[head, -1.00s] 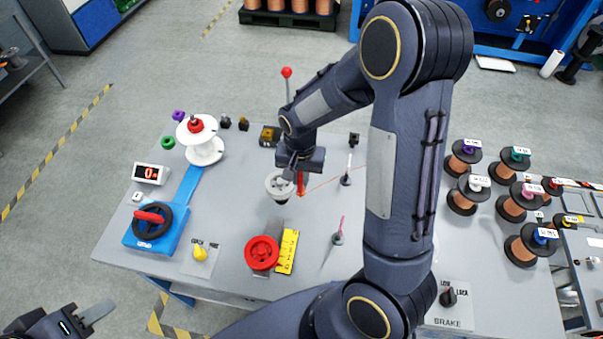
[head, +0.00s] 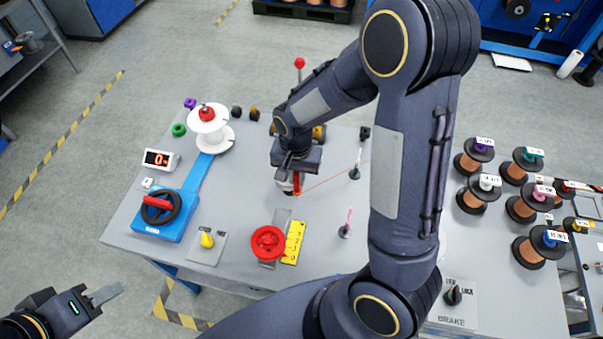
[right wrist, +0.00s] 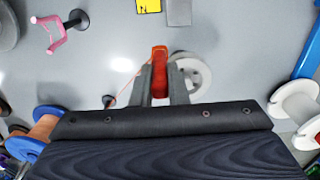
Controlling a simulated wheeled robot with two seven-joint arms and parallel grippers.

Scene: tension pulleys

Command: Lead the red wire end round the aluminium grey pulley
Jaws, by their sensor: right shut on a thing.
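My right gripper (head: 296,180) is shut on the red wire end (right wrist: 159,72), which points out beyond the fingertips in the right wrist view. A thin copper-coloured wire (head: 325,181) runs from it to a small post (head: 355,172) on the right. The pale grey pulley (right wrist: 196,75) lies just right of the fingers in the right wrist view. In the head view the pulley (head: 284,187) is mostly hidden under my right gripper. Whether the red end touches it cannot be told. My left gripper (head: 105,293) is at the lower left, away from the table and seemingly empty.
A red pulley (head: 268,243) and yellow scale (head: 294,242) lie in front of the grey pulley. A white spool (head: 208,130), blue handwheel unit (head: 160,215) and yellow knob (head: 207,240) stand left. A pink-tipped post (head: 346,225) stands right. Several copper spools (head: 475,195) stand far right.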

